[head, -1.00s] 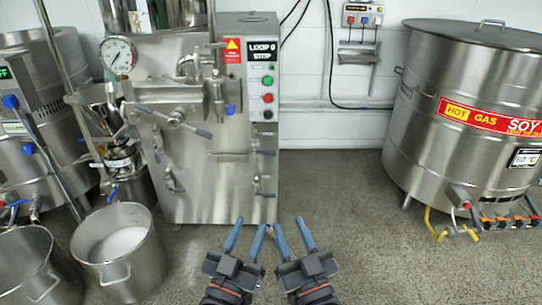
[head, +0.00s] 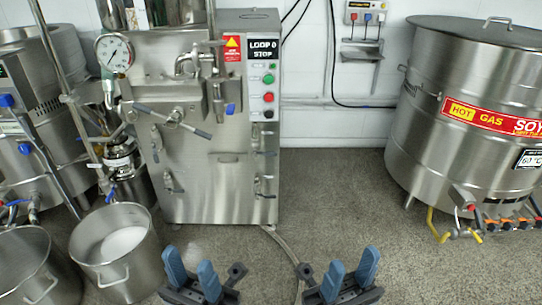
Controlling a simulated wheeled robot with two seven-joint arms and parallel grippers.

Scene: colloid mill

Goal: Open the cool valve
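The steel colloid mill (head: 215,180) stands at the left of centre in the head view. A small blue-handled valve (head: 231,108) hangs on its front beside the control panel. Another blue valve handle (head: 110,196) is low at its left, above a pot. I cannot tell which one is the cool valve, as no label for it is readable. My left gripper (head: 190,274) is open and empty at the bottom, in front of the mill and apart from it. My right gripper (head: 351,274) is open and empty at the bottom, right of the mill. Neither touches a valve.
Two steel pots (head: 117,275) (head: 30,290) stand at the lower left. A large soy tank (head: 465,150) with pipes and orange valves stands at the right. A hose (head: 290,250) lies on the floor. The floor (head: 340,195) between mill and tank is otherwise clear.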

